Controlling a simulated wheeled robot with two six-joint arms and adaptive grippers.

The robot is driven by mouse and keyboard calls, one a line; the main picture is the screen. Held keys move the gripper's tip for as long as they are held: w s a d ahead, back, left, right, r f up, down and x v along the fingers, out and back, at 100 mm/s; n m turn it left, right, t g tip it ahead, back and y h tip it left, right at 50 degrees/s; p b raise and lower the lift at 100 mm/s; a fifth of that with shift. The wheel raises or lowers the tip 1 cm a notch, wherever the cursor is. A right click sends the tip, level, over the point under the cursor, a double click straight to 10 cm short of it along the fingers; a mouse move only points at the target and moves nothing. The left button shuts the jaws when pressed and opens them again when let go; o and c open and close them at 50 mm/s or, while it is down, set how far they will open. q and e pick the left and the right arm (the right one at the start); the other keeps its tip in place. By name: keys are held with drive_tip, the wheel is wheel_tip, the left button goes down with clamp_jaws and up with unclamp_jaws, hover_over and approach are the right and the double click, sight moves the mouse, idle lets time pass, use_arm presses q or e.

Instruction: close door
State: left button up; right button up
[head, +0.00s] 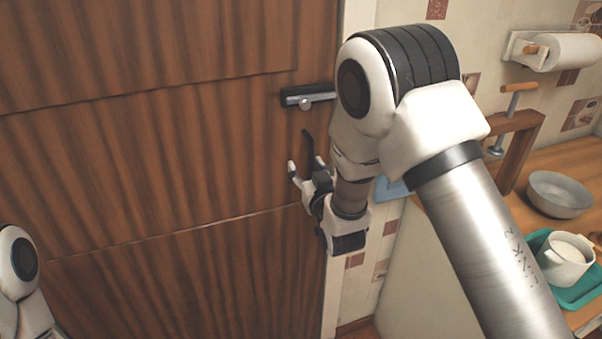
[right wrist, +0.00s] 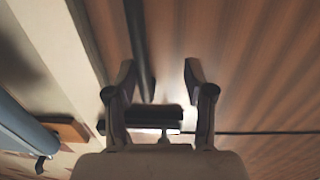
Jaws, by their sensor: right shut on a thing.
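A brown wooden door (head: 150,150) fills the left and middle of the head view. Its dark and silver handle (head: 308,95) sits near the door's right edge. My right gripper (head: 299,152) is at the door's edge, seen partly from behind its arm. Whether a gap remains between door and frame cannot be told. My left gripper is out of view; only part of that arm shows at lower left.
On the right, a wooden counter holds a grey bowl (head: 560,194) and a teal tray (head: 588,294) bearing a white pot (head: 563,264). A paper towel roll (head: 570,51) hangs on the tiled wall. The door front left of my right gripper is clear.

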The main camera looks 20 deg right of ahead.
drive_tip(key=s+a, duration=0.2)
drive_tip(key=s, duration=0.6)
drive_tip(key=shift+s+y, duration=0.3)
drive_tip(key=shift+d, duration=0.1)
drive_tip(key=s+d+f+g, duration=0.1)
drive_tip(key=s+f+g, duration=0.15)
drive_tip(key=f, duration=0.55)
drive_tip(key=s+d+f+m+g+h, duration=0.15)
drive_tip(key=s+f, duration=0.25)
drive_tip(key=f, duration=0.4)
drive_tip(key=s+d+f+g+y, duration=0.1)
drive_tip(key=s+f+g, duration=0.2)
drive_tip(key=f, duration=0.5)
drive_tip(key=s+f+g, duration=0.3)
drive_tip(key=s, duration=0.4)
drive_tip(key=s+f+n+g, duration=0.1)
drive_tip(key=s+f+g, duration=0.3)
drive_tip(key=s, duration=0.3)
drive_tip(key=s+f+g+y, duration=0.1)
drive_tip(key=s+f+g, duration=0.3)
drive_tip(key=s, duration=0.3)
drive_tip(key=shift+s+n, duration=0.2)
drive_tip(key=shift+n, duration=0.15)
